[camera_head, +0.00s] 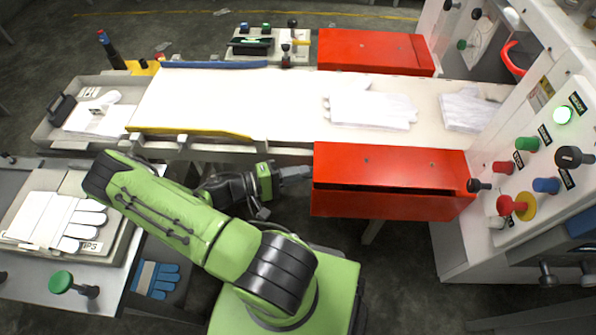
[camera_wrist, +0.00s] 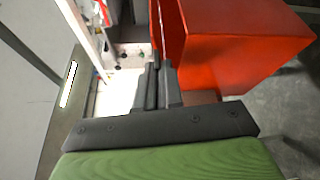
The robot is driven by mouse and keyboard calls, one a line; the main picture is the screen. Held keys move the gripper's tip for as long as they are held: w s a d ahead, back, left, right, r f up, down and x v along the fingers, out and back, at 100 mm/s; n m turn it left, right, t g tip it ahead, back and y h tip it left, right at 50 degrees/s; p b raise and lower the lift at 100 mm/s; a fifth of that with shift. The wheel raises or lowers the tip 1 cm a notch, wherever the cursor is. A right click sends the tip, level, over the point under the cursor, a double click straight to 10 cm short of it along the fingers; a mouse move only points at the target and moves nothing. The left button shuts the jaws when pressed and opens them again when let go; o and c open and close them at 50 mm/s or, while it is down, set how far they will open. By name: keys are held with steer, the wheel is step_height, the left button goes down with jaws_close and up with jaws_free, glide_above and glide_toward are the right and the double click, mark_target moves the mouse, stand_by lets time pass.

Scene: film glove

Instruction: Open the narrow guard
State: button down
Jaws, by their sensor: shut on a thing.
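The near red guard (camera_head: 400,195) is a box-like cover on the front side of the white conveyor belt (camera_head: 220,105). A dark gap runs under its top panel along the front. My gripper (camera_head: 307,172) is at the guard's left end, shut on its edge. In the wrist view my fingers (camera_wrist: 158,72) are close together against the red guard (camera_wrist: 235,50), which fills the upper right. The exact grip point is partly hidden by the fingers. A second red guard (camera_head: 375,50) covers the far side of the belt. Which one is narrower is hard to tell.
White gloves (camera_head: 370,108) lie on the belt. A tray with gloves (camera_head: 60,220) is at the left. Dark floor is open below the near guard.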

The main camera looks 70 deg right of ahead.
steer(key=w+d+r+n+t+y+p, duration=0.1)
steer(key=d+r+n+y+p, duration=0.4)
steer(key=d+r+n+p, duration=0.5)
steer(key=shift+w+d+r+y+p, duration=0.35)
steer(key=shift+w+p, duration=0.3)
steer(key=shift+p, duration=1.3)
steer(key=shift+a, duration=0.1)
steer(key=c, duration=1.3)
jaws_free()
steer(key=shift+w, duration=0.1)
steer(key=v, duration=1.5)
steer(key=shift+w+r, duration=0.1)
steer(key=shift+w, duration=0.15)
